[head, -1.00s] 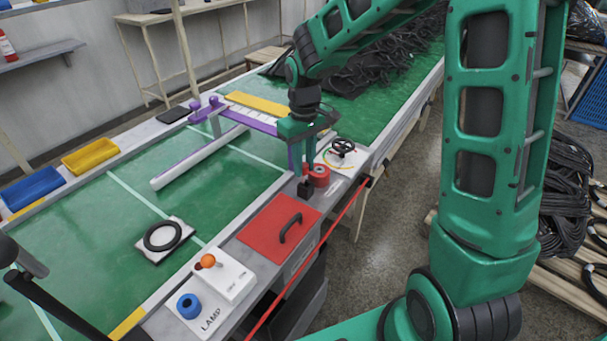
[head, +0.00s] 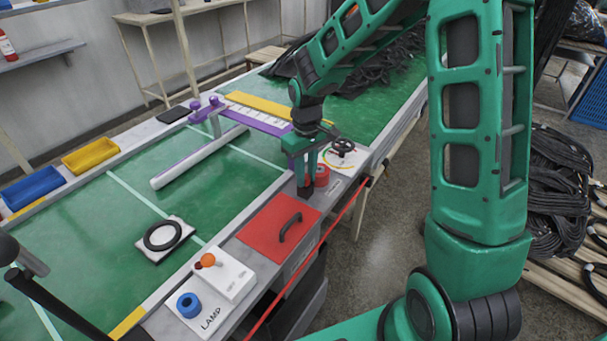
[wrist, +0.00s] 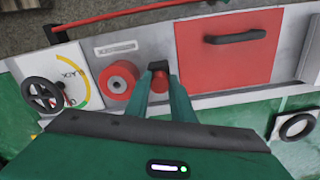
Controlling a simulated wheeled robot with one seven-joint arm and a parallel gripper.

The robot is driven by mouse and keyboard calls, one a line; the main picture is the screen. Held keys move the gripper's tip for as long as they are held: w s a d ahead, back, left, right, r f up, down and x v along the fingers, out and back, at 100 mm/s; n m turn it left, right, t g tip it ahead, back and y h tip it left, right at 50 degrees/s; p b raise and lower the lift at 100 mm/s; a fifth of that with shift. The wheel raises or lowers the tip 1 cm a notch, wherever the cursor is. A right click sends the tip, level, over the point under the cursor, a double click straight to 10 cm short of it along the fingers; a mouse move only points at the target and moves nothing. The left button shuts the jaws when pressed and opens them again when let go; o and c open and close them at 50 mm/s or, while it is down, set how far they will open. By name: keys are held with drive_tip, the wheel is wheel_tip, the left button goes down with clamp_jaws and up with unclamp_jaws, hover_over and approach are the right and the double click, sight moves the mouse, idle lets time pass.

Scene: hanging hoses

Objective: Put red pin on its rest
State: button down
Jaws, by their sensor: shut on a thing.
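My gripper (head: 305,182) is low over the grey ledge at the near edge of the green table. In the wrist view its two fingers (wrist: 160,92) are shut on a small red piece, which I take as the red pin (wrist: 160,83). A black block (wrist: 158,66) shows directly at the pin's far end, in line with it; it may be the rest. I cannot tell whether the pin is touching or seated in it. The fingers hide much of the pin.
A red spool-like cylinder (wrist: 120,78) stands close beside the fingers, with a black handwheel (wrist: 43,95) and dial beyond. A red panel with black handle (head: 283,228) is on the other side. A purple rack (head: 258,122) and white tube (head: 200,158) lie behind.

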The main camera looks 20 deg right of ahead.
sight(306, 177)
drive_tip(key=c, duration=1.5)
unclamp_jaws()
drive_tip(key=shift+c, duration=0.2)
wheel_tip(306, 177, up, 12)
drive_tip(key=s+d+r+m, duration=0.3)
drive_tip(key=s+d, duration=0.5)
drive_tip(key=d, duration=0.1)
drive_tip(key=s+d+m, duration=0.3)
drive_tip(key=s+d, duration=0.1)
drive_tip(key=s, duration=0.7)
drive_tip(key=s+d+f+m, duration=0.1)
drive_tip(key=s+d+m, duration=0.3)
drive_tip(key=s, duration=0.8)
drive_tip(key=shift+s+f, duration=0.15)
